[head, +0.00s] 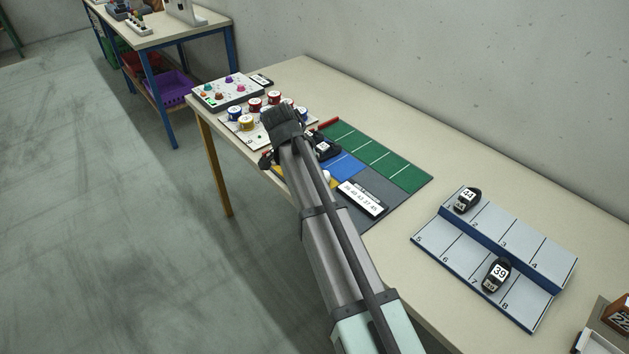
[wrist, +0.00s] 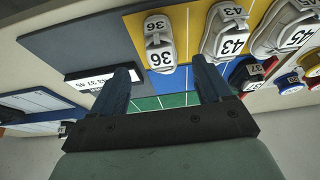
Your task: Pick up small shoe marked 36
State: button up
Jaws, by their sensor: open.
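The small shoe marked 36 (wrist: 158,45) is pale, with white number labels at both ends. It lies on the yellow part of the mat (wrist: 185,18) in the wrist view, its near end by the blue strip. My gripper (wrist: 162,67) is open and empty, its two dark fingers pointing toward the shoe, one to each side of its near end in the picture. I see no contact; the height gap is hard to tell. In the head view my arm covers most of the yellow area and I cannot make out shoe 36.
Right of it in the wrist view lie larger pale shoes marked 43 (wrist: 229,36) and 45 (wrist: 288,30), and a dark shoe marked 37 (wrist: 247,74). A number strip (head: 362,199) lies on the mat. A rack (head: 465,233) holds dark shoes 44 (head: 467,199) and 39 (head: 497,274).

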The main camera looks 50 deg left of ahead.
jog(key=shift+w+x, duration=0.25)
jog(key=shift+x, duration=2.4)
jog(key=shift+a+r, duration=0.15)
jog(key=shift+r, duration=0.05)
jog(key=c, duration=1.1)
jog(key=shift+r, duration=0.1)
